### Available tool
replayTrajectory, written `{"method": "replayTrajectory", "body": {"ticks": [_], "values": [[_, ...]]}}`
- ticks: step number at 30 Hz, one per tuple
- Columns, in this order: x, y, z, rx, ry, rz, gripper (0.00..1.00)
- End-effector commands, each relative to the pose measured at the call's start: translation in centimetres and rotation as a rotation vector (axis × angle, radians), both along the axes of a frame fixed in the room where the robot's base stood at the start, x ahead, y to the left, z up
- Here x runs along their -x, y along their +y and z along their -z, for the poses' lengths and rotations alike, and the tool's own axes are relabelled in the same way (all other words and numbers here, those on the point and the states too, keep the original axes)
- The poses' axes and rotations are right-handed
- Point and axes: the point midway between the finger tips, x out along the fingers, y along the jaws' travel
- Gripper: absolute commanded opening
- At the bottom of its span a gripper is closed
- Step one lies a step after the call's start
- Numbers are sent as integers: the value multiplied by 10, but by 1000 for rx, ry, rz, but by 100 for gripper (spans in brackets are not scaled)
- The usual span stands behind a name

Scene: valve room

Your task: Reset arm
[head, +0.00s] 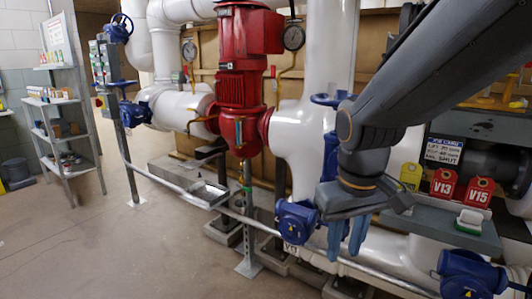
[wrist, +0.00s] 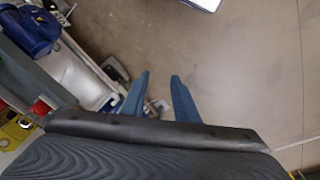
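My gripper (head: 347,240) points downward in front of the white pipework, with its two blue fingers apart. In the wrist view my gripper (wrist: 158,82) shows the same two fingers with a gap between them and nothing held. My arm reaches in from the upper right and hides part of the pipes behind it. The concrete floor (wrist: 230,65) shows past the fingertips in the wrist view.
A red pump (head: 245,80) stands in the middle. A blue valve (head: 297,222) is just left of my gripper. Red tags (head: 443,185) hang above a grey ledge (head: 437,225) on the right. A shelf (head: 62,110) stands far left. Floor at the front left is clear.

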Motion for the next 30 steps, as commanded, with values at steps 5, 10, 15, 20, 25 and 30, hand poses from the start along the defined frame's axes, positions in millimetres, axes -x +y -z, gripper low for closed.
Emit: {"method": "replayTrajectory", "body": {"ticks": [5, 10, 15, 20, 25, 30], "values": [[70, 18, 38, -70, 135, 80, 27], [75, 9, 21, -68, 145, 119, 27], [74, -5, 4, -60, 142, 155, 27], [76, -21, -15, -50, 142, 193, 27], [78, -35, -26, -44, 142, 225, 27], [78, -41, -29, -41, 140, 237, 27]]}}
